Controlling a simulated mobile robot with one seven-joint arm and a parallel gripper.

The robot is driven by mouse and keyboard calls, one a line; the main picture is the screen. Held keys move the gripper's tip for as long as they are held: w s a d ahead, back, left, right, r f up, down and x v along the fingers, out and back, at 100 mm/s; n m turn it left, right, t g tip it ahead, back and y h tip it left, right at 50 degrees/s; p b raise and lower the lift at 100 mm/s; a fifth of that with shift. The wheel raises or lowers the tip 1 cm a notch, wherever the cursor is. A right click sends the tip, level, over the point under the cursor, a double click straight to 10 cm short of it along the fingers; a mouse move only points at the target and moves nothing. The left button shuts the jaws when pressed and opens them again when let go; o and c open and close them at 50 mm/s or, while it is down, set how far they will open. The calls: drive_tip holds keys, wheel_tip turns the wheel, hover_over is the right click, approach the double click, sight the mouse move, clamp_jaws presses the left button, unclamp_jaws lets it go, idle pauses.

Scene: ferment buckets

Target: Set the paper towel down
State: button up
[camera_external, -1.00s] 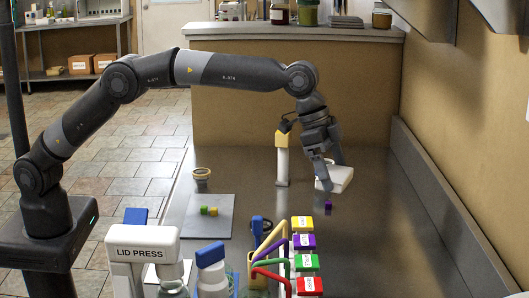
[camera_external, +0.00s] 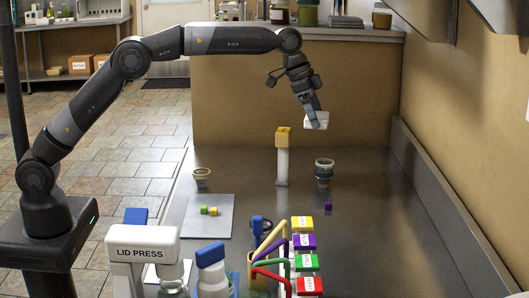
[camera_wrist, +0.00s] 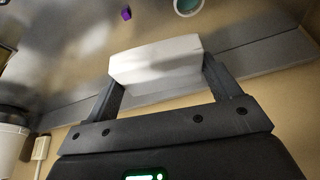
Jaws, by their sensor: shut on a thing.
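The paper towel (camera_external: 316,121) is a white folded block. My gripper (camera_external: 312,112) is shut on it and holds it in the air above the far part of the steel table, in front of the tan half wall. In the wrist view the paper towel (camera_wrist: 156,60) sits between the two fingertips of my gripper (camera_wrist: 160,76), with its broad white face showing. The fingers hide its ends.
The steel table (camera_external: 375,230) is clear at the right.

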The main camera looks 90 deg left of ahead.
drive_tip(key=s+a+n, duration=0.1)
drive_tip(key=s+a, duration=0.3)
drive_tip(key=a, duration=0.6)
drive_tip(key=s+a+n, duration=0.1)
drive_tip(key=s+a, duration=0.4)
drive_tip(key=a, duration=0.6)
drive_tip(key=shift+y, duration=0.4)
drive_tip(key=f, duration=1.6)
drive_tip(key=shift+w+d+f, duration=0.15)
drive_tip(key=shift+w+d, duration=0.05)
drive_tip(key=shift+d, duration=0.1)
drive_tip(key=shift+f, duration=2.35)
drive_tip(key=shift+f, duration=0.1)
drive_tip(key=o, duration=0.8)
drive_tip(key=shift+o, duration=0.3)
